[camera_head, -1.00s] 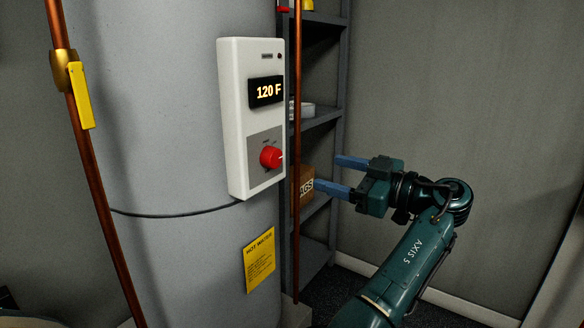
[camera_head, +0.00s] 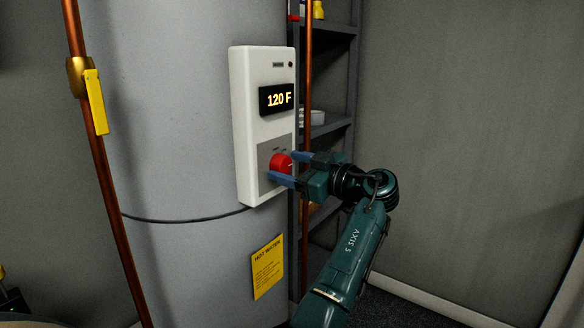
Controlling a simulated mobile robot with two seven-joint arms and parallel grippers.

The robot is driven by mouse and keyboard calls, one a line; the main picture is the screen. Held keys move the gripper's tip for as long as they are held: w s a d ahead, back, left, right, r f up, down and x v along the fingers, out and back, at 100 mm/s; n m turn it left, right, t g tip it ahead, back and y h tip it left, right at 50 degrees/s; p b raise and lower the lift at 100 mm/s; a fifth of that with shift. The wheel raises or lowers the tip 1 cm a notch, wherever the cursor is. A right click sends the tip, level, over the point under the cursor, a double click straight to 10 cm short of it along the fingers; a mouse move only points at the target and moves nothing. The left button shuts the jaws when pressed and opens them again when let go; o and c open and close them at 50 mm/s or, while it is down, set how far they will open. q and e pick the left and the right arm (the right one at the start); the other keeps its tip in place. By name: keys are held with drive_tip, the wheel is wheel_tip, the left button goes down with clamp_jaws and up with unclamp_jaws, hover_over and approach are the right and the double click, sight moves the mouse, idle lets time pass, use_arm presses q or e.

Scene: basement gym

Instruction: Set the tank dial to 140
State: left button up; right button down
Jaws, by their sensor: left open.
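The white control box (camera_head: 263,125) is mounted on the grey tank (camera_head: 185,150). Its dark display (camera_head: 276,99) reads 120 F. The red dial (camera_head: 279,162) sits on a grey plate low on the box, with a pale pointer mark towards its right side. My left gripper (camera_head: 284,168) is open at the dial, one blue finger above and right of it, the other below it. The fingertips partly cover the dial's lower edge; I cannot tell whether they touch it. My right gripper is not in view.
A copper pipe (camera_head: 103,180) with a yellow-handled valve (camera_head: 96,100) runs left of the box. Another copper pipe (camera_head: 308,75) runs close on its right, before a grey shelf (camera_head: 340,75). A yellow label (camera_head: 267,267) is below. The right wall side is clear.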

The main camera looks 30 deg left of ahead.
use_arm(q)
drive_tip(key=shift+c, duration=0.2)
drive_tip(key=c, duration=0.9)
drive_tip(key=shift+c, duration=0.2)
